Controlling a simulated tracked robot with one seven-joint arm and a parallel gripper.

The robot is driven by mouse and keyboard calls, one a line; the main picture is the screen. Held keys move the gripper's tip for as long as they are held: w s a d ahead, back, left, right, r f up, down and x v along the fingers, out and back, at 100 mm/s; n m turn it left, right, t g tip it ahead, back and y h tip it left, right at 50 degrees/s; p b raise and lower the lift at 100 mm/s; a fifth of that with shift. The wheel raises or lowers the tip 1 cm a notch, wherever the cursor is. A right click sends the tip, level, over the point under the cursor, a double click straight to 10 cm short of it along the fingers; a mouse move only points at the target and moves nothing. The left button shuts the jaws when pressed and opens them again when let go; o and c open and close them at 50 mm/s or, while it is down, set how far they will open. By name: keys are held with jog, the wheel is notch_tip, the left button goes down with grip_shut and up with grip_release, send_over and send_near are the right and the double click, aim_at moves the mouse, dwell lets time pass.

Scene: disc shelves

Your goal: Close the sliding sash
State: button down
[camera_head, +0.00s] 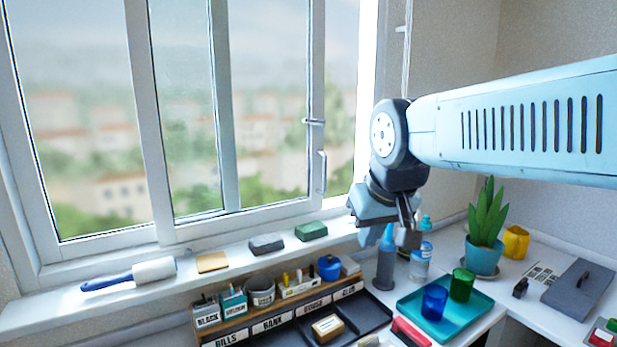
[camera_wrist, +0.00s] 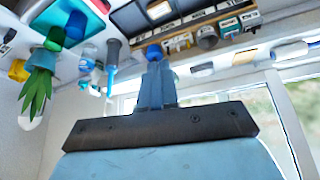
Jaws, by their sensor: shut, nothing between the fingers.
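The sliding sash (camera_head: 317,110) is a white-framed glass pane in the window at left in the head view. Its right stile carries a pale upright handle (camera_head: 322,172). A tall open gap shows between this stile and the window frame (camera_head: 369,90) on the right. My gripper (camera_head: 408,238) hangs right of the handle, apart from it, pointing down over the counter. In the wrist view, my gripper (camera_wrist: 155,64) shows its fingers together and empty. Part of the window (camera_wrist: 270,110) shows at right there; the handle cannot be made out.
The sill holds a paint roller (camera_head: 150,271), a yellow sponge (camera_head: 212,262), a grey block (camera_head: 267,243) and a green block (camera_head: 311,231). Below stands a labelled organiser (camera_head: 270,320). A bottle (camera_head: 421,262), teal tray (camera_head: 450,315) with cups and potted plant (camera_head: 485,240) crowd the counter.

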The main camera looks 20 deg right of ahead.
jog(key=w+a+r+g+h, duration=0.1)
jog(key=w+r+h, duration=0.15)
jog(key=w, duration=1.35)
jog(key=w+r+h, duration=0.2)
jog(key=w+r, duration=0.2)
jog(key=w, duration=1.2)
send_near(317, 176)
jog(key=s+a+r, duration=0.1)
jog(key=s+a, duration=0.5)
jog(key=shift+m+h, duration=0.3)
jog(key=shift+h, duration=0.05)
jog(key=x, duration=0.3)
jog(key=d+x, duration=0.1)
jog(key=x, duration=0.3)
jog(key=r+x, duration=0.1)
jog(key=x, duration=0.2)
jog(key=shift+w+d+f, duration=0.25)
jog(key=shift+w+d, duration=0.05)
jog(key=shift+d, duration=1)
jog(key=shift+d, duration=0.1)
